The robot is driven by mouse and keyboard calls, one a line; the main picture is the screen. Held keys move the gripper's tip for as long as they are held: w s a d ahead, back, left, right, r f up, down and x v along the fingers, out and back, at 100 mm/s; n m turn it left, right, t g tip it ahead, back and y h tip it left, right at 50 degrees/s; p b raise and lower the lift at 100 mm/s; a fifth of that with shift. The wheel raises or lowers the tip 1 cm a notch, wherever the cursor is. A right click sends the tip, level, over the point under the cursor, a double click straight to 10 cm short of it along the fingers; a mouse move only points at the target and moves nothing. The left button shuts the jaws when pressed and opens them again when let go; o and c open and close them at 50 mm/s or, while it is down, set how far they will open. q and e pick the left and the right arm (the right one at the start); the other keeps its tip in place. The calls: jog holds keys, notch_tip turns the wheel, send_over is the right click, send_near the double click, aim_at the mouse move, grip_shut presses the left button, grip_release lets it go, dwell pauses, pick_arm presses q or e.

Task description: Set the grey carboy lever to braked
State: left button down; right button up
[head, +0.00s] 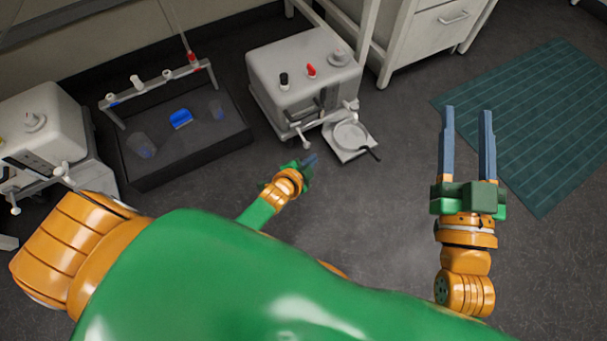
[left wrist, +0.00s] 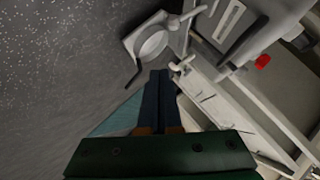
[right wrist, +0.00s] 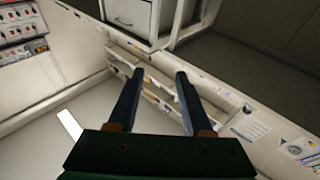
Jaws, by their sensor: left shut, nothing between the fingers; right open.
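A pale grey box machine (head: 305,72) stands on the floor, with a black knob, a red knob and a grey knob on top. At its front right is a low plate (head: 352,150) with a round dish and a thin black handle (head: 372,153). I cannot tell for certain which part is the grey carboy lever. My left gripper (head: 310,161) is shut and empty, in front of the machine and left of the plate. In the left wrist view the black handle (left wrist: 134,76) lies left of the fingertips, apart from them. My right gripper (head: 467,112) is open and empty, well to the right.
A black tray (head: 190,170) with a rail, beakers and a blue item lies left of the machine. Another grey machine (head: 45,125) stands at far left. A white drawer cabinet (head: 440,25) stands behind, and a green mat (head: 540,120) lies right. The floor between is clear.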

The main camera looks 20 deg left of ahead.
notch_tip(320, 180, down, 12)
jog(key=s+d+g+h+p, duration=0.2)
jog(key=g, duration=0.5)
pick_arm(q)
jog(key=s+r+p, duration=0.1)
jog(key=s+r, duration=0.1)
jog(key=s, duration=0.4)
jog(key=shift+s+d, duration=0.2)
jog(key=shift+s, duration=0.1)
pick_arm(e)
jog(key=s+d+f+m+g+h, duration=0.1)
jog(key=s+d+f+g+h, duration=0.1)
jog(key=s+f+g, duration=0.5)
jog(key=shift+s+d+f, duration=0.4)
jog(key=shift+s+f, duration=0.2)
jog(key=shift+f, duration=0.2)
pick_arm(q)
jog(key=shift+r, duration=0.15)
